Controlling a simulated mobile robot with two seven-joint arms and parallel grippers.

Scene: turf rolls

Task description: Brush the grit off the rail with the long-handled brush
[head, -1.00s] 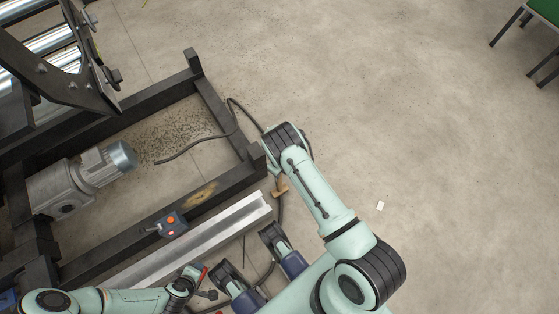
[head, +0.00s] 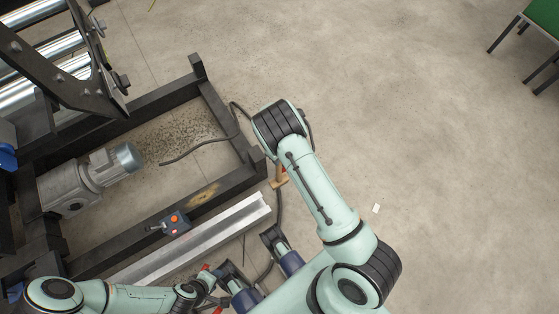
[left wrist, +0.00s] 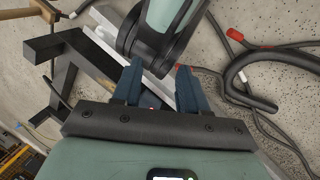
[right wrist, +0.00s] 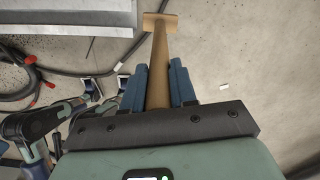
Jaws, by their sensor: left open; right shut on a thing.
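A pale metal rail (head: 195,241) lies along the front of the dark frame; its end shows in the right wrist view (right wrist: 75,22). My right gripper (right wrist: 160,76) is shut on the wooden handle of the brush (right wrist: 161,45). The brush's crosswise head is beyond the fingers, just right of the rail end. In the head view the brush (head: 279,180) is mostly hidden by my right arm. My left gripper (left wrist: 157,80) is open and empty, with my mint-coloured arm link ahead of it. I cannot make out grit on the rail; dark specks (head: 175,132) lie on the floor inside the frame.
A control box (head: 175,222) with an orange button sits beside the rail. A grey motor (head: 85,182) stands inside the dark frame (head: 232,185). A black cable (head: 195,146) crosses the frame. The floor to the right is mostly clear, with a small white card (head: 376,208).

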